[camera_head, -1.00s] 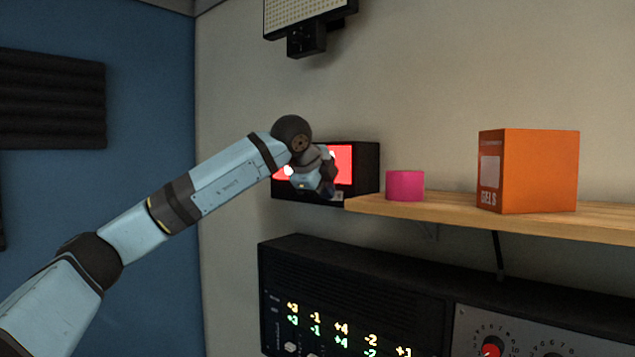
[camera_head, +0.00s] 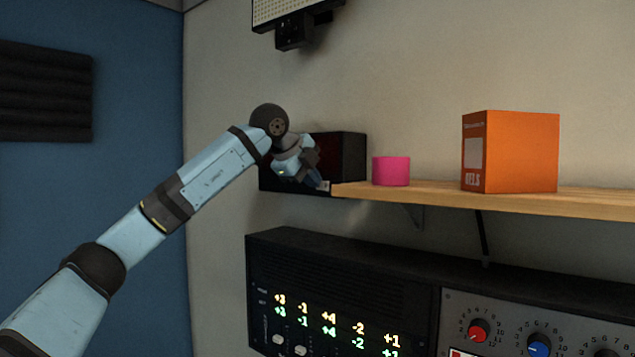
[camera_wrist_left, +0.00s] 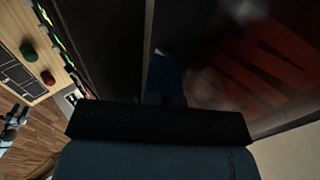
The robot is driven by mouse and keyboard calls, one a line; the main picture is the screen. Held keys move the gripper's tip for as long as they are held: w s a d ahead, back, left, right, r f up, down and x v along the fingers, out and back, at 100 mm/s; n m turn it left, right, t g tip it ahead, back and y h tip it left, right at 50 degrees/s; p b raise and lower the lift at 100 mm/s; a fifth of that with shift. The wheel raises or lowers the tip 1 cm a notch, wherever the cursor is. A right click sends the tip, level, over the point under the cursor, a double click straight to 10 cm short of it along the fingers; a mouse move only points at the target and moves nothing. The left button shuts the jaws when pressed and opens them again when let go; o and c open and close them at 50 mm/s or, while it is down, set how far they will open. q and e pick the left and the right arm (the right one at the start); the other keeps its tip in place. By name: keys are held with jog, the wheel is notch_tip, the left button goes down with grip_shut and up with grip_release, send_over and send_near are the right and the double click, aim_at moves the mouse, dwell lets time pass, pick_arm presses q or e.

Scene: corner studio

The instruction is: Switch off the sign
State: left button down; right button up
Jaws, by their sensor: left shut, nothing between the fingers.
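The sign (camera_head: 346,155) is a black box on the wall at the left end of the wooden shelf. Its face is dark red and unlit, and my left arm hides much of it. In the left wrist view the unlit face (camera_wrist_left: 235,75) shows faint red lettering. My left gripper (camera_head: 318,182) is shut and empty at the lower front of the sign, close to a small light-coloured part on its lower edge. The wrist view shows the fingers (camera_wrist_left: 165,75) against the dark frame; I cannot tell whether they touch it. My right gripper is not in view.
The shelf (camera_head: 600,203) holds a pink cylinder (camera_head: 391,171) and an orange box (camera_head: 510,152). Below is a black rack unit (camera_head: 340,265) with lit digits, beside a grey knob panel (camera_head: 505,320). A light panel (camera_head: 293,12) hangs above. Bare wall lies between.

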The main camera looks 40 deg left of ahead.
pick_arm(q)
jog(key=shift+d, duration=0.1)
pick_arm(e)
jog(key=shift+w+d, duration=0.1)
pick_arm(q)
jog(key=shift+d+f, duration=0.1)
jog(key=shift+d, duration=0.65)
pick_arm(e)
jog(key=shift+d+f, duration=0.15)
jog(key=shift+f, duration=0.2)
